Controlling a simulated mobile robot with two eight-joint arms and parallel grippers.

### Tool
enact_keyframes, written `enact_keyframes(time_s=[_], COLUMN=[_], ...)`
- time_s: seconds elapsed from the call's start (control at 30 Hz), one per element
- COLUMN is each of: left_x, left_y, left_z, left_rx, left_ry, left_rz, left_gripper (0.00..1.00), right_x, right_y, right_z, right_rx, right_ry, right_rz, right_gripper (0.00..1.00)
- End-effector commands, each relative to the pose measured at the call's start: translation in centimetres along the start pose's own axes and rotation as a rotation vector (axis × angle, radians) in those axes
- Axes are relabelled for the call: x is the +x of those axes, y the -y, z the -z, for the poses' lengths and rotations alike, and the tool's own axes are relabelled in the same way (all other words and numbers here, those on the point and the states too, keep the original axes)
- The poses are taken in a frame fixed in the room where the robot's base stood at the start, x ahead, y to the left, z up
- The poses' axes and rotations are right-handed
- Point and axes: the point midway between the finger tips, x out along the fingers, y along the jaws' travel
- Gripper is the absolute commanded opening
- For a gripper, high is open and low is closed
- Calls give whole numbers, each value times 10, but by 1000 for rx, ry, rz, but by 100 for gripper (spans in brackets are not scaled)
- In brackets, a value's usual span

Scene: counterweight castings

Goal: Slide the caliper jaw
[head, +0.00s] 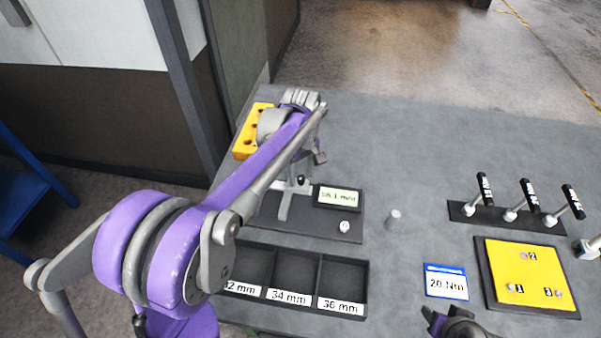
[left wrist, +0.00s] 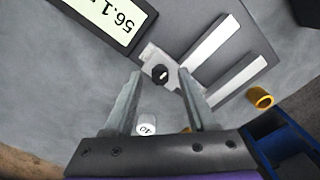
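The caliper lies on a dark board (head: 345,225), with two pale jaws (left wrist: 210,42) and a black knob (left wrist: 160,73) in the left wrist view. In the head view a pale jaw (head: 284,205) shows below my arm. The display (head: 338,196) reads about 56.1 mm. My left gripper (left wrist: 160,78) is open, its two fingers on either side of the knob in the picture. I cannot tell whether they touch it. In the head view my left arm hides part of the caliper. A dark part at the bottom edge may be my right gripper (head: 458,325); its fingers are unclear.
Labelled compartments (head: 343,283) lie in front of the caliper board. A small grey cylinder (head: 393,219) stands right of it. A yellow holed block (head: 247,143) is behind. Levers (head: 515,212), a blue-edged card (head: 446,282) and a yellow panel (head: 527,273) are at right.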

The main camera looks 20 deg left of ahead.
Motion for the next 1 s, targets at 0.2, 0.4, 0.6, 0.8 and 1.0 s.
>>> enact_keyframes(time_s=[0.2,0.4,0.6,0.8,1.0], left_x=[0,-20,-62,-95,-108], left_y=[0,0,0,0,0], left_z=[0,0,0,0,0], left_rx=[0,0,0,0,0], left_ry=[0,0,0,0,0], left_rz=[0,0,0,0,0], left_gripper=[56,56,56,56,56], right_x=[0,-1,-3,-5,-6], right_y=[0,0,0,0,0], right_z=[0,1,4,6,7], right_rx=[0,0,0,0,0], right_ry=[0,-1,-4,-6,-7], right_rz=[0,0,0,0,0], right_gripper=[50,50,50,50,50])
